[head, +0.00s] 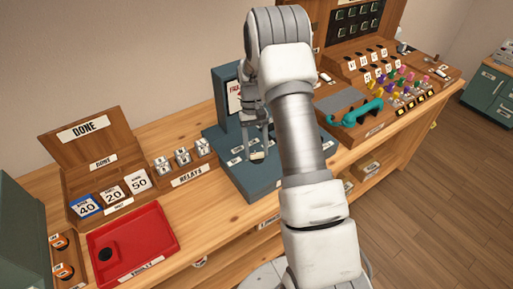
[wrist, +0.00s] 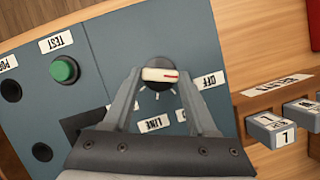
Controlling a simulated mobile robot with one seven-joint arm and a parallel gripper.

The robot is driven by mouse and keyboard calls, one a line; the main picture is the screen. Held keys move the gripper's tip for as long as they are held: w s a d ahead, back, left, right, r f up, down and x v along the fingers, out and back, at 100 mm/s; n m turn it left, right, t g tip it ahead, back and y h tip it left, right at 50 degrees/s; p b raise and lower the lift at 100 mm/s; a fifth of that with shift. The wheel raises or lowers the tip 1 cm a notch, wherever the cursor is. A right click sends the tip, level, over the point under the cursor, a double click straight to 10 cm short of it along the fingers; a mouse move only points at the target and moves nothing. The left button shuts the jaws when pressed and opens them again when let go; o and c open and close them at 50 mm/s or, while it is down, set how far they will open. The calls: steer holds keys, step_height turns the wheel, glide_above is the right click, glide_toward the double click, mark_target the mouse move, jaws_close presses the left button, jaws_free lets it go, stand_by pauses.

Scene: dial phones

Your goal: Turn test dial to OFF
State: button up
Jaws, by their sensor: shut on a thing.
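The test dial (wrist: 153,74) is a dark round knob with a cream bar on the blue-grey tester (wrist: 110,55). A red line on the bar lies toward the right of the wrist view, on the side of the OFF label (wrist: 208,80). The LINE label (wrist: 153,123) is below the dial there. My gripper (wrist: 161,78) is shut on the dial, with one finger on each side of the bar. In the head view my gripper (head: 257,140) is low over the tester (head: 230,160); the dial's marking is too small to read there.
A green button (wrist: 64,69) by a TEST label is left of the dial in the wrist view. The relay rack (head: 190,176), a red tray (head: 130,240) and a DONE box (head: 75,150) stand left of the tester. A teal handset (head: 362,112) is to the right.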

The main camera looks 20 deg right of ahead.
steer(key=o, duration=1.4)
steer(key=shift+c, duration=0.2)
steer(key=p+v, duration=0.1)
steer(key=v, duration=1.6)
steer(key=shift+r, duration=0.25)
